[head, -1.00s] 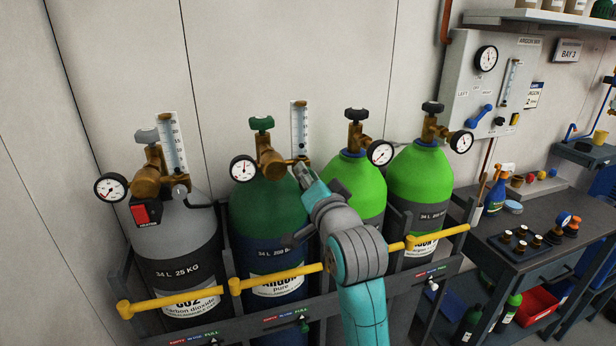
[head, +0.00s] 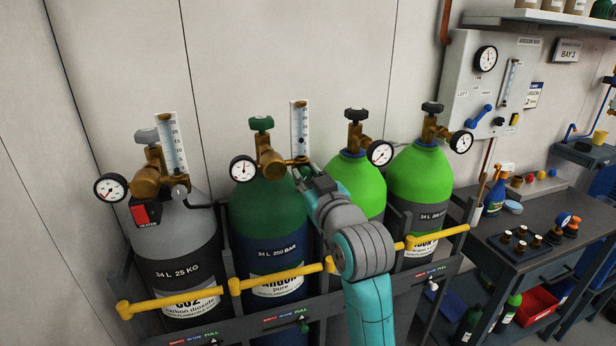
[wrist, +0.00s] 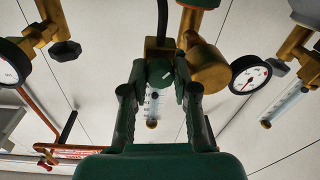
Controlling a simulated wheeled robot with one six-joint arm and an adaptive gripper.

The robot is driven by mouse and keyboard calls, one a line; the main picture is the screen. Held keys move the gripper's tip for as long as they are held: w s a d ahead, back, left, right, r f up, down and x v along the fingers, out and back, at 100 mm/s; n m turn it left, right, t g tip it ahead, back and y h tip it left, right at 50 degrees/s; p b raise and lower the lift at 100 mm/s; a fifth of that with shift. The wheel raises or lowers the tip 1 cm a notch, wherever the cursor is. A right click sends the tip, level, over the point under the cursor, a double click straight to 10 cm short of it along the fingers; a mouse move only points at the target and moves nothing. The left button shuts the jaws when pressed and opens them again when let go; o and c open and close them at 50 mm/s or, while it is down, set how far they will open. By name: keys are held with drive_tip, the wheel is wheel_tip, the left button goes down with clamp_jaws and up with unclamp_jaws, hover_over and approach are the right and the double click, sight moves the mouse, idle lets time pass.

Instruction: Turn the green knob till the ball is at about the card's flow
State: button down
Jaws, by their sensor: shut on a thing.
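My gripper (wrist: 160,95) is shut on the green knob (wrist: 160,72), with a finger on each side of it, under the regulator of the dark green argon cylinder (head: 268,210). In the head view my wrist hides the knob. The clear flow tube (head: 299,120) stands upright above it at the regulator's right end. In the wrist view the tube shows between my fingers, with a small dark ball (wrist: 155,96) in it; the scale is too small to read. A card (head: 532,96) hangs on the wall right of the panel; its writing is too small to read surely.
A grey CO2 cylinder (head: 177,240) stands to the left, with its own gauge and tube. Two bright green cylinders stand to the right. A yellow rail (head: 280,276) crosses in front. A bench (head: 510,215) with small parts is at the right.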

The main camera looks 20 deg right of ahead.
drive_tip(key=n, duration=0.4)
drive_tip(key=shift+f+n, duration=0.1)
drive_tip(key=shift+n, duration=0.2)
idle(0.3)
drive_tip(key=c, duration=0.9)
unclamp_jaws()
drive_tip(key=shift+s, duration=0.1)
drive_tip(key=s, duration=1.1)
drive_tip(key=shift+s+d, duration=0.3)
drive_tip(key=shift+s, duration=0.1)
